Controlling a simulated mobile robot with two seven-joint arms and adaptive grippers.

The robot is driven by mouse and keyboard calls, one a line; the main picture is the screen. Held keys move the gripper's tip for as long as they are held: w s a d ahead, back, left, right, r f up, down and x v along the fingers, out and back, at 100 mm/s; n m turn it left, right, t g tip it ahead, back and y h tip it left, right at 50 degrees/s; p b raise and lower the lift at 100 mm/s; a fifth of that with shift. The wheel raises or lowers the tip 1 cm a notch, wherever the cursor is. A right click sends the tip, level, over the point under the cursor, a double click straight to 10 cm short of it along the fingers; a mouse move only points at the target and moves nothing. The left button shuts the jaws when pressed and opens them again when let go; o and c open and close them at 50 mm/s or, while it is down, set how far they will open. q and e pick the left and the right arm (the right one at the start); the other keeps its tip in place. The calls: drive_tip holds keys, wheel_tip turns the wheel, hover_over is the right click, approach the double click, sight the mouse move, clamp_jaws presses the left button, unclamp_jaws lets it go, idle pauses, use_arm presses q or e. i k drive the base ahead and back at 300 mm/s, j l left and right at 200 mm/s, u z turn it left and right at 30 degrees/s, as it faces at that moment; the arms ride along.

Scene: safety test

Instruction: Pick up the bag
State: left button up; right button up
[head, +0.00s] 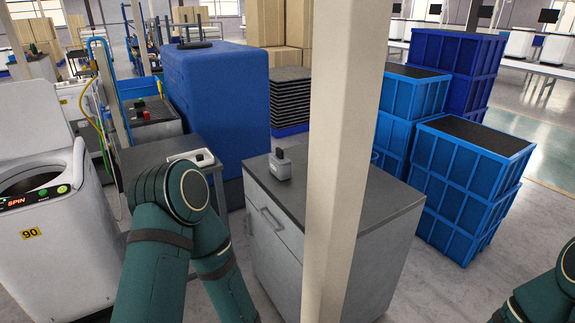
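I cannot make out a thing that is clearly a bag. A large blue block with rounded edges (218,95) stands left of centre, with a small dark item (195,44) on top; I cannot tell whether either is the bag. My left arm rises from the bottom, bends at the elbow and goes down out of the picture, so its gripper is not seen. Only a piece of my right arm shows in the bottom right corner, and its gripper is out of view.
A pale post (337,170) stands in front of a grey cabinet (274,232) with a small device (280,163) on top. An open-lidded washing machine (60,235) is at left. Stacked blue crates (463,185) stand at right. Open floor (545,210) lies beyond them.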

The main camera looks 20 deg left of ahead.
sight(279, 165)
drive_tip(key=j+z, duration=0.5)
drive_tip(key=j, duration=0.4)
drive_tip(key=j+z, duration=0.45)
drive_tip(key=j, duration=0.5)
drive_tip(key=j+z, duration=0.4)
drive_tip(key=j, duration=0.55)
